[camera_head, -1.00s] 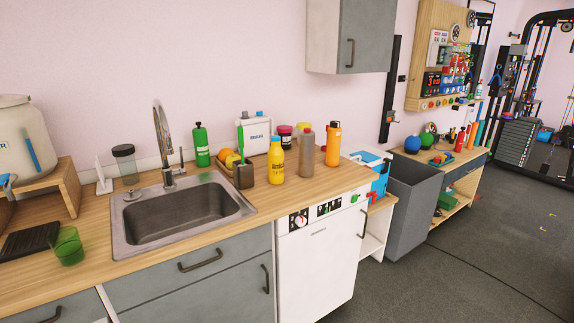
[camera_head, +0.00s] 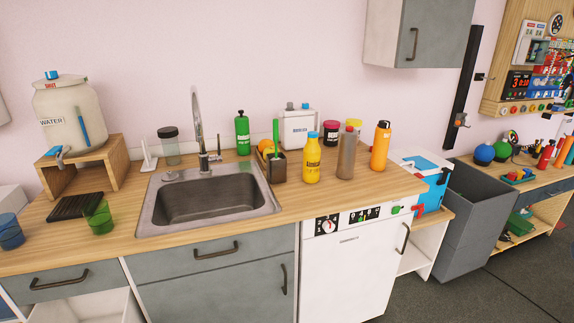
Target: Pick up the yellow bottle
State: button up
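The yellow bottle (camera_head: 312,162) has a blue cap and stands upright on the wooden counter (camera_head: 330,199), right of the sink. A brown-grey bottle (camera_head: 346,155) stands just to its right, and an orange bottle (camera_head: 380,147) stands farther right. A dark brush holder (camera_head: 278,168) with a green-handled brush stands close to its left. My gripper is not in view.
The sink (camera_head: 207,200) with its tall tap (camera_head: 197,115) lies left of the bottle. Behind stand a green bottle (camera_head: 242,133), a white canister (camera_head: 299,127) and jars. A grey wall cabinet (camera_head: 420,33) hangs above right. Counter in front of the bottle is clear.

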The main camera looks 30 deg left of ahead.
aim_at(311, 151)
jog(key=u, duration=0.15)
jog(key=i, duration=0.55)
jog(key=u, duration=0.3)
jog(key=k, duration=0.85)
jog(key=u, duration=0.2)
jog(key=i, duration=1.4)
jog(key=z, duration=0.05)
